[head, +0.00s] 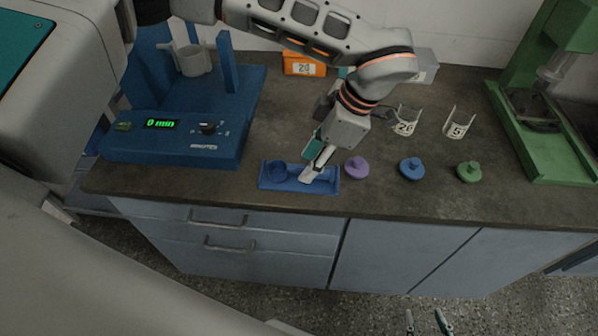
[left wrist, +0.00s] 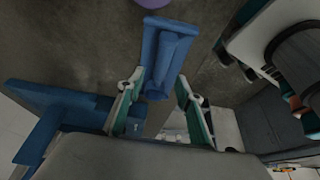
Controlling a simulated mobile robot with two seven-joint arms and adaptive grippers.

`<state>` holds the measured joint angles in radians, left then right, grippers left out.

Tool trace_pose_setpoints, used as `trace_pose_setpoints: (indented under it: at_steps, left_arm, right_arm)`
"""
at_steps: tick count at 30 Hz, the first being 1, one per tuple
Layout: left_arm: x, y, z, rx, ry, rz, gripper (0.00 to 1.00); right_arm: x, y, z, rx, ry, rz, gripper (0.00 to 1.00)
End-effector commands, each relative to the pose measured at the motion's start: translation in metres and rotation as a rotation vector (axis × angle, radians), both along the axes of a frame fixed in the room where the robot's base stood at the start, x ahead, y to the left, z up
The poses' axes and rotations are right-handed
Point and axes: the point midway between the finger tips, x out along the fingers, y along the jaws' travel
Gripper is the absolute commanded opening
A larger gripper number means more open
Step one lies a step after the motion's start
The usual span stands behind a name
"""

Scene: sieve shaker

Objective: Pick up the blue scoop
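The blue scoop (head: 276,170) lies in a shallow blue tray (head: 301,187) near the front edge of the bench, its round cup at the tray's left end. My left gripper (head: 314,170) points down over the right half of the tray and hides part of the scoop and tray. In the left wrist view, the left gripper (left wrist: 161,78) has its fingers apart, with the blue tray (left wrist: 170,22) and scoop between and beyond them. I cannot tell whether a finger touches the scoop. My right gripper (head: 427,321) shows at the bottom edge, fingers apart and empty, below the bench.
A blue shaker (head: 180,130) with a "0 min" display stands left of the tray. Purple (head: 357,167), blue (head: 412,168) and green (head: 469,171) knobbed pieces sit to the right. Labelled holders, an orange box (head: 304,64) and a green press (head: 535,120) are further back.

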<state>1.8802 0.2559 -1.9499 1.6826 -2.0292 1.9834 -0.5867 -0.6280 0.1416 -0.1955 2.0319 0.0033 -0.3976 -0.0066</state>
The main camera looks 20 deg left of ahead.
Motion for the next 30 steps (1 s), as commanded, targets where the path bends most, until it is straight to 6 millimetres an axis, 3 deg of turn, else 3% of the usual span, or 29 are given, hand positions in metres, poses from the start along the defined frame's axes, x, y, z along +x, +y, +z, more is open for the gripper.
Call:
trace_pose_setpoints:
  at_steps: [5, 12, 13, 17, 30]
  left_arm:
    - [-0.003, 0.011, -0.025, -0.001, 0.004, 0.001, 0.36]
    - [-0.003, 0.012, -0.027, -0.001, 0.001, 0.000, 0.36]
    - [-0.003, 0.012, -0.027, -0.001, 0.001, 0.000, 0.33]
    - [-0.003, 0.012, -0.027, -0.001, 0.001, 0.000, 0.00]
    - [-0.003, 0.012, -0.025, -0.001, 0.001, 0.000, 0.00]
  right_arm:
    - [0.000, 0.000, -0.002, -0.002, 0.001, 0.001, 0.40]
    - [0.003, 0.000, 0.000, -0.003, -0.006, 0.002, 0.40]
    - [0.003, 0.000, 0.000, -0.003, -0.006, 0.002, 0.40]
    - [0.004, 0.000, 0.001, -0.003, -0.007, 0.001, 0.40]
    - [0.004, -0.001, 0.001, -0.002, -0.007, 0.000, 0.40]
